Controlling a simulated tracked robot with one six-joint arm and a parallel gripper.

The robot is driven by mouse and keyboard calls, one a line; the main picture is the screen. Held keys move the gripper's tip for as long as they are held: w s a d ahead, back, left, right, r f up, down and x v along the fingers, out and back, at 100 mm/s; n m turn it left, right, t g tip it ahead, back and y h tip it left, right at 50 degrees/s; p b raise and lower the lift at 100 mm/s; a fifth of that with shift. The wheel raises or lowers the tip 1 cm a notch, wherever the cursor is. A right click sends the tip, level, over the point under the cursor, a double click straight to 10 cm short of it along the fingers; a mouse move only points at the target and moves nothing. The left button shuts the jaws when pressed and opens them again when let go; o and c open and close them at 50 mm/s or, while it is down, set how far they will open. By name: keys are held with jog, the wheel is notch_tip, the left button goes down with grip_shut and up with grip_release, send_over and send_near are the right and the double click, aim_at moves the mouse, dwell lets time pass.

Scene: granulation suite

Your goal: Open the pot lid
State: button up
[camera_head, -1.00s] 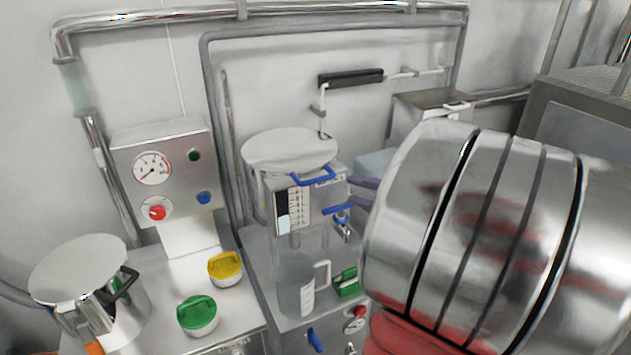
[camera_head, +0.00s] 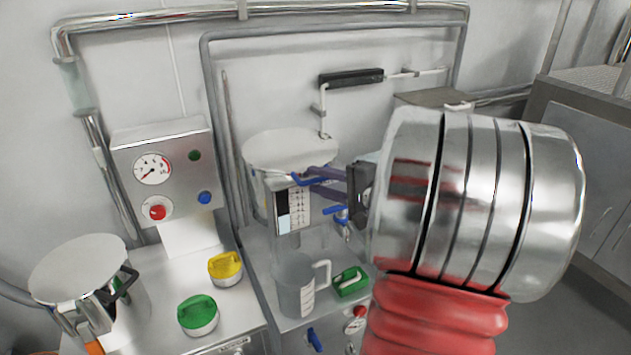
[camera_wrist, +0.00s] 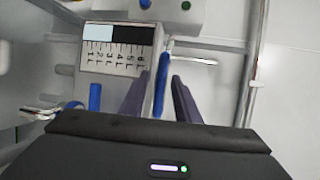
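A pot with a flat pale lid (camera_head: 290,148) stands in the middle of the head view, and the lid looks closed. A blue handle (camera_head: 308,180) is at its front edge, partly hidden by my fingers. My gripper (camera_head: 318,182) has purple fingers reaching in from the right at this handle. In the wrist view the blue handle (camera_wrist: 164,75) lies between the two spread fingers of my gripper (camera_wrist: 160,82). A gap shows at its sides, so the gripper is open around it. The lid's hinge side is hidden.
A second lidded pot (camera_head: 78,265) with a black handle stands at left. Yellow (camera_head: 226,268) and green (camera_head: 198,315) caps lie on the bench. A clear jug (camera_head: 295,285) stands below the pot. A blue tap lever (camera_head: 340,210) sits close under my fingers.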

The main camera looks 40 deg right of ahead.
jog(key=shift+w, duration=0.45)
jog(key=shift+c, duration=0.6)
jog(key=shift+f, duration=0.1)
grip_shut()
jog(key=shift+a, duration=0.2)
